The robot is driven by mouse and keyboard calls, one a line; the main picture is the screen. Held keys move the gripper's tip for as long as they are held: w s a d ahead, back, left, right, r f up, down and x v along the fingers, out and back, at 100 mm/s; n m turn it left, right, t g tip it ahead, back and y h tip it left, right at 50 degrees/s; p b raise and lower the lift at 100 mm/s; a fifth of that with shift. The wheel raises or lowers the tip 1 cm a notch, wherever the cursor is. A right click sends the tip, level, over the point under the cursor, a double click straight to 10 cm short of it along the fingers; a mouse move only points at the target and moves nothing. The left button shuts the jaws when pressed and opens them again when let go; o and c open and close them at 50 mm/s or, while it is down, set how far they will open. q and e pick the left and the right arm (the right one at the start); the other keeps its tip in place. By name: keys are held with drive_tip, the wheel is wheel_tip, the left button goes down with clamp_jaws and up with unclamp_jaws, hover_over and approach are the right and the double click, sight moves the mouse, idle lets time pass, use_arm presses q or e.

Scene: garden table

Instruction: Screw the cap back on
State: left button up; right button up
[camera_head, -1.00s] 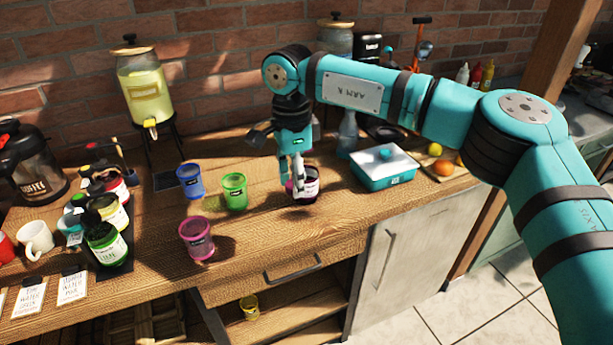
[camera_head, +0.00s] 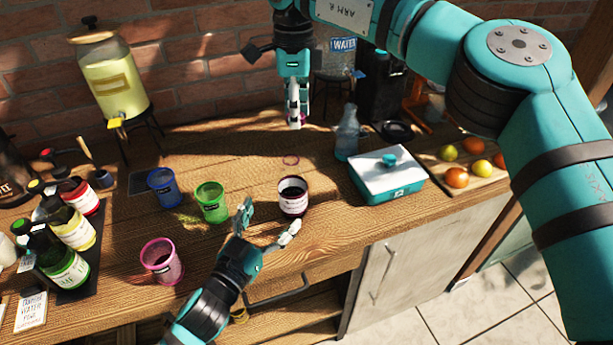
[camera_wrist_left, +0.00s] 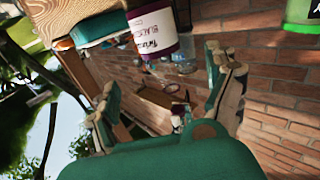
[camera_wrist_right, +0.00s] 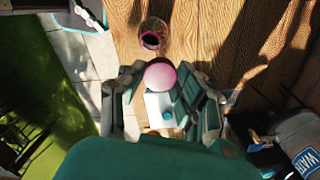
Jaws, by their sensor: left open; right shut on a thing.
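An open jar (camera_head: 293,199) with a white label and dark contents stands upright on the wooden table; its label shows close up in the left wrist view (camera_wrist_left: 153,32). My left gripper (camera_head: 268,222) is open, its fingers spread just in front of and left of the jar, apparently not around it. My right gripper (camera_head: 297,121) is shut on the pink cap (camera_wrist_right: 160,75), raised behind the jar. In the head view the fingers mostly hide the cap. The right wrist view also shows the jar's dark open mouth (camera_wrist_right: 151,40).
Blue (camera_head: 164,188), green (camera_head: 211,203) and pink (camera_head: 161,262) cups stand left of the jar. A teal box with a white lid (camera_head: 386,172) and a glass bottle (camera_head: 347,135) stand to the right. A faint pink ring (camera_head: 291,160) marks bare table behind the jar.

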sight(286, 192)
use_arm(q)
drive_tip(key=x, duration=0.9)
drive_tip(key=shift+w+d+r, duration=0.15)
drive_tip(key=shift+w+r, duration=0.2)
drive_tip(key=shift+w, duration=0.1)
use_arm(e)
drive_tip(key=shift+s+a+r, duration=0.25)
drive_tip(key=shift+s+a, duration=0.1)
drive_tip(key=shift+s, duration=0.2)
drive_tip(key=shift+s+a+r, duration=0.25)
drive_tip(key=shift+s+a, duration=0.1)
drive_tip(key=shift+s, duration=0.2)
use_arm(q)
drive_tip(key=c, duration=1.8)
use_arm(e)
drive_tip(key=shift+f, duration=2.5)
drive_tip(key=shift+f, duration=0.1)
